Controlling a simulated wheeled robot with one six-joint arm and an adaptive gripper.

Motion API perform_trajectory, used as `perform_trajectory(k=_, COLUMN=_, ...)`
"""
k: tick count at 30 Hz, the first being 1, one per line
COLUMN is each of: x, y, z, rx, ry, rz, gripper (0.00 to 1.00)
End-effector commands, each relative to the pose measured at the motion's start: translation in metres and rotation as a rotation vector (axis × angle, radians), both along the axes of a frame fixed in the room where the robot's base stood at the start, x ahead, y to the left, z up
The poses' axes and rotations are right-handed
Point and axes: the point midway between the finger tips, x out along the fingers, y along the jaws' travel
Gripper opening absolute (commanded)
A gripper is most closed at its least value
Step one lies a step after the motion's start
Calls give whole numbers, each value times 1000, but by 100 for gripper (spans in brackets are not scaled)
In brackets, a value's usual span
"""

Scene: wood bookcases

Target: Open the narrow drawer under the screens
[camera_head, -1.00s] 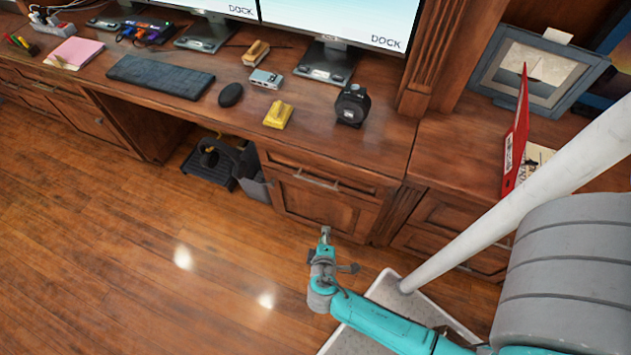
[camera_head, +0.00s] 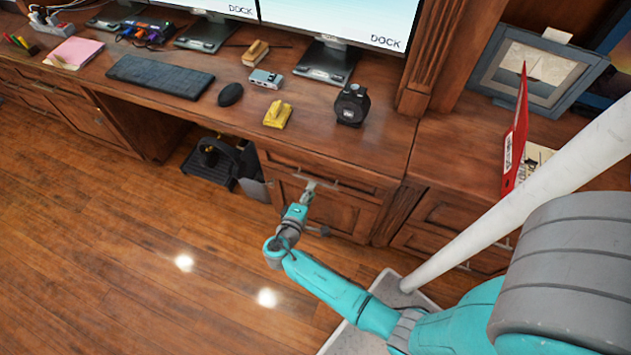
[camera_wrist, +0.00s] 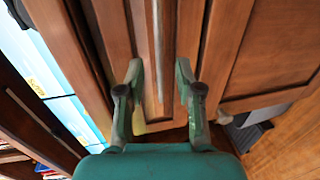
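The narrow drawer (camera_head: 352,187) is a wooden front just below the desktop, above a panelled door, and it looks shut. Its bar handle (camera_head: 322,180) is partly hidden by my gripper (camera_head: 309,187). My gripper is at the left part of the handle, in front of the drawer. In the wrist view my gripper (camera_wrist: 159,70) is open, with one finger on each side of a thin metal bar, the handle (camera_wrist: 158,45), which runs upright in that picture. I cannot tell whether either finger touches it.
The desktop (camera_head: 230,125) above holds a keyboard (camera_head: 160,75), a mouse (camera_head: 230,94), a yellow stapler-like object (camera_head: 277,114) and a black round device (camera_head: 351,104). The wooden floor (camera_head: 130,250) in front is clear.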

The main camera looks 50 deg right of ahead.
Motion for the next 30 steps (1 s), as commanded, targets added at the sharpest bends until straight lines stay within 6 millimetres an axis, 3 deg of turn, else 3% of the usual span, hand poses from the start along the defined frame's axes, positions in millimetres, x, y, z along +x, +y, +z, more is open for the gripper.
perform_trajectory(k=9, x=14, y=-39, z=-8, rx=1, ry=-2, rz=-1, gripper=35)
perform_trajectory(k=23, x=18, y=-47, z=-10, rx=0, ry=-1, rz=1, gripper=35)
perform_trajectory(k=27, x=17, y=-47, z=-10, rx=0, ry=-1, rz=1, gripper=0)
perform_trajectory(k=30, x=17, y=-47, z=-10, rx=0, ry=-1, rz=1, gripper=0)
